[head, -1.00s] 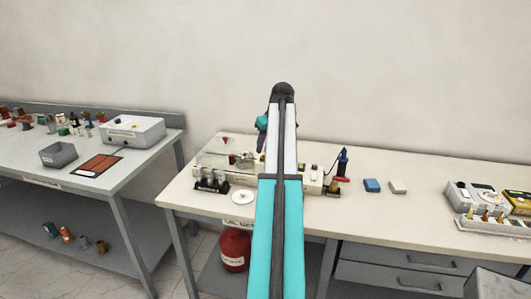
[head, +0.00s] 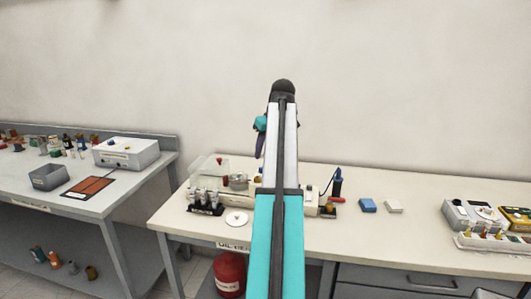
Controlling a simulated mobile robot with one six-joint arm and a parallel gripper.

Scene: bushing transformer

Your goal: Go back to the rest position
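My arm rises through the middle of the head view, folded upright in front of the cream bench (head: 420,250). The end of my arm shows left of the dark top joint, with a teal part and a narrow dark part hanging down. My gripper (head: 259,149) is there, small and seen edge-on, above the bench and in front of the bare wall. Its fingers cannot be made out, and nothing is clearly seen in it. My arm hides the middle of the apparatus (head: 310,203) on the bench.
The bench carries a clear cover (head: 207,168), a white disc (head: 236,218), a blue block (head: 367,205), a pale block (head: 394,206) and a grey device (head: 470,212). A red canister (head: 229,274) stands below. A grey workbench (head: 130,185) with a white box (head: 127,152) is at left.

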